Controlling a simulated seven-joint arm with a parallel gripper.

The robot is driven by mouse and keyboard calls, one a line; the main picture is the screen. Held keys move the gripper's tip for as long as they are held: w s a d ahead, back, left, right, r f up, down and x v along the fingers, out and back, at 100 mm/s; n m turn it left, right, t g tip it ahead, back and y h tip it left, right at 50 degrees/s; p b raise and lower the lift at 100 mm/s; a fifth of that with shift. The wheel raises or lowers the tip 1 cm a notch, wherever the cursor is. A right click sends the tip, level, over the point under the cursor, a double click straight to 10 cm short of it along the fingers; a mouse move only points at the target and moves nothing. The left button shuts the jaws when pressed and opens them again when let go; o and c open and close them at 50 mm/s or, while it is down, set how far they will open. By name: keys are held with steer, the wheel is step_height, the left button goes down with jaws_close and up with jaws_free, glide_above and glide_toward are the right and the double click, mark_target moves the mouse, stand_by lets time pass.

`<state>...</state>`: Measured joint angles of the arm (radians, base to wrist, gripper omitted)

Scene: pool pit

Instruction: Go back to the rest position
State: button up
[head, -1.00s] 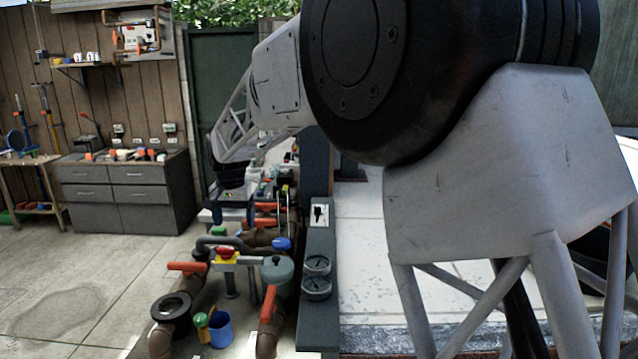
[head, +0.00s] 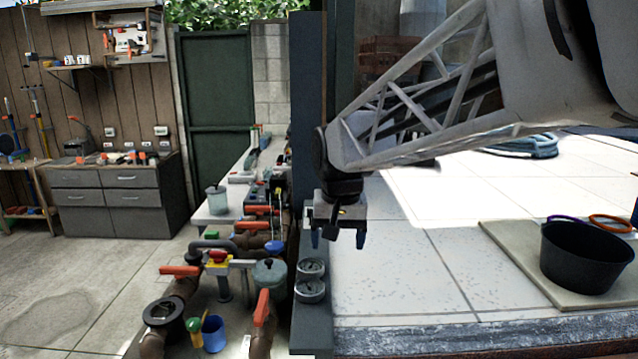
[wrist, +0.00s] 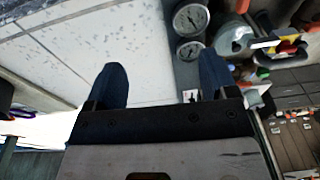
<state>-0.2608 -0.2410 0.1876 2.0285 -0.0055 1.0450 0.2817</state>
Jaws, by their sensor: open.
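My gripper (head: 338,238) hangs pointing down at the end of my arm, beside the dark post and above the floor edge next to the gauges. Its two blue fingers also show in the wrist view (wrist: 163,85), spread apart with nothing between them. Two round gauges (head: 311,280) sit on the dark ledge below and left of the gripper; they also show in the wrist view (wrist: 190,20).
Pipes with orange-handled valves (head: 262,307) and a blue cup (head: 214,333) stand left of the ledge. A black bucket (head: 585,262) stands on a board at the right. A grey cabinet (head: 117,200) is at the back left. The pale tiled floor (head: 420,265) is clear.

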steer(key=s+d+f, duration=0.2)
steer(key=s+d, duration=0.3)
steer(key=s, duration=0.3)
steer(key=s+d+f, duration=0.3)
steer(key=s+d, duration=0.2)
steer(key=s, duration=0.3)
steer(key=s+d+f+t, duration=0.1)
steer(key=s+d+f, duration=0.1)
steer(key=s+d, duration=0.3)
steer(key=s, duration=0.4)
steer(key=shift+f, duration=0.35)
stand_by(0.5)
